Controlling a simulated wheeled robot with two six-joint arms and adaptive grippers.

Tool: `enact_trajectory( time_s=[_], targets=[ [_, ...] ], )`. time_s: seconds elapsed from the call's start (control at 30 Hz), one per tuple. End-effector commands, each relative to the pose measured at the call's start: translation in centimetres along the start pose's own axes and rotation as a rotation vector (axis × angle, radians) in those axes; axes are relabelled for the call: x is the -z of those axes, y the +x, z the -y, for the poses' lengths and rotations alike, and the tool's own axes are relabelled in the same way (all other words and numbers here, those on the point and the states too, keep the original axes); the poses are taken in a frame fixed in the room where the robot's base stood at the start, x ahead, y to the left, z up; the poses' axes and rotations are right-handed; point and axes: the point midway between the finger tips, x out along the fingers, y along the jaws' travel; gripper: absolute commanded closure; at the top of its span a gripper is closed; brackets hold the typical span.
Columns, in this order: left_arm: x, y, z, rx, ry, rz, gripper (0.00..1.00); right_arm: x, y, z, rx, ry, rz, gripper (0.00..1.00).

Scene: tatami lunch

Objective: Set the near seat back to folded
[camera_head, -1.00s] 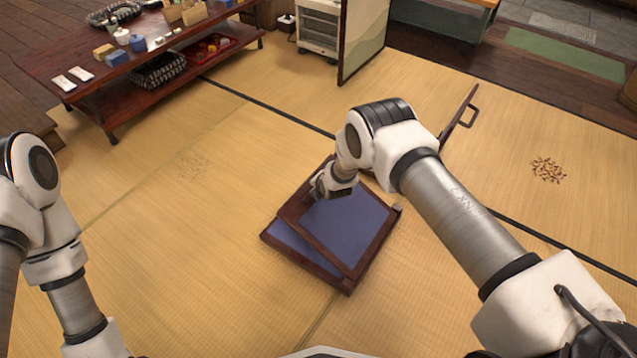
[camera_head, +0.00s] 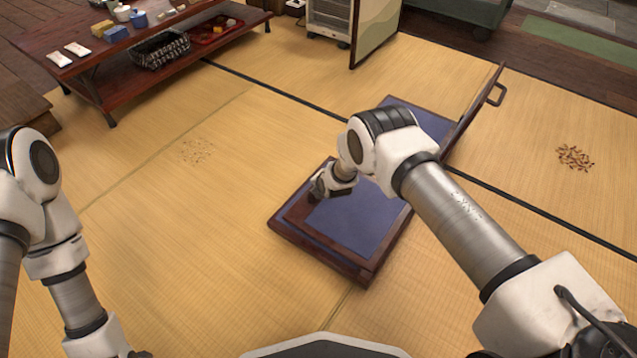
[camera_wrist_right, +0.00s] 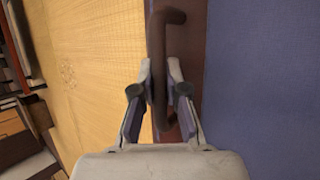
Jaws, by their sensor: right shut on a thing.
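The near seat (camera_head: 300,237) is a dark wooden frame on the tatami. Its back (camera_head: 352,222), a wooden-edged panel with a blue face, lies down over the seat, about level with it. My right gripper (camera_head: 322,187) is at the left edge of the back. In the right wrist view my right gripper (camera_wrist_right: 160,92) is shut on the brown handle (camera_wrist_right: 158,55) on the back's wooden edge, with the blue panel (camera_wrist_right: 262,80) to the right. My right arm hides part of the seat's far side. My left arm comes in at the left, its gripper out of frame.
A second seat with a blue cushion (camera_head: 425,118) lies just beyond, its back (camera_head: 474,112) standing up with a handle. A low red-brown table (camera_head: 85,75) with dishes stands at upper left.

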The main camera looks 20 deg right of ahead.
Motion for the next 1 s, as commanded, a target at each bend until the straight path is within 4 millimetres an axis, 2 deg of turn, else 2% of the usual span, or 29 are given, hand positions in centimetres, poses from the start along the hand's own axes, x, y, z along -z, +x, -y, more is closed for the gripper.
enact_trajectory(
  time_s=[0.2, 0.23, 0.3, 0.73, 0.87, 1.0],
  targets=[
    [0.0, 0.0, 0.0, 0.000, 0.000, 0.000, 0.36, -0.1, 0.0, 0.2, 0.003, 0.005, 0.002, 1.00],
    [0.0, 0.0, 0.0, 0.000, 0.000, 0.000, 0.36, -0.1, 0.0, 0.3, 0.003, 0.005, 0.002, 0.80],
    [0.0, 0.0, 0.0, 0.000, 0.000, 0.000, 0.36, -0.1, 0.0, 0.3, 0.004, 0.005, 0.001, 0.61],
    [0.0, 0.0, 0.0, 0.000, 0.000, 0.001, 0.36, 0.0, -0.5, 0.1, 0.003, 0.002, 0.000, 0.61],
    [0.0, 0.0, 0.0, 0.000, 0.000, 0.001, 0.36, -0.1, -2.4, 0.1, 0.004, 0.001, 0.000, 0.61],
    [0.0, 0.0, 0.0, 0.000, 0.000, 0.000, 0.36, -0.1, -5.8, 0.1, 0.004, 0.001, 0.000, 0.61]
  ],
)
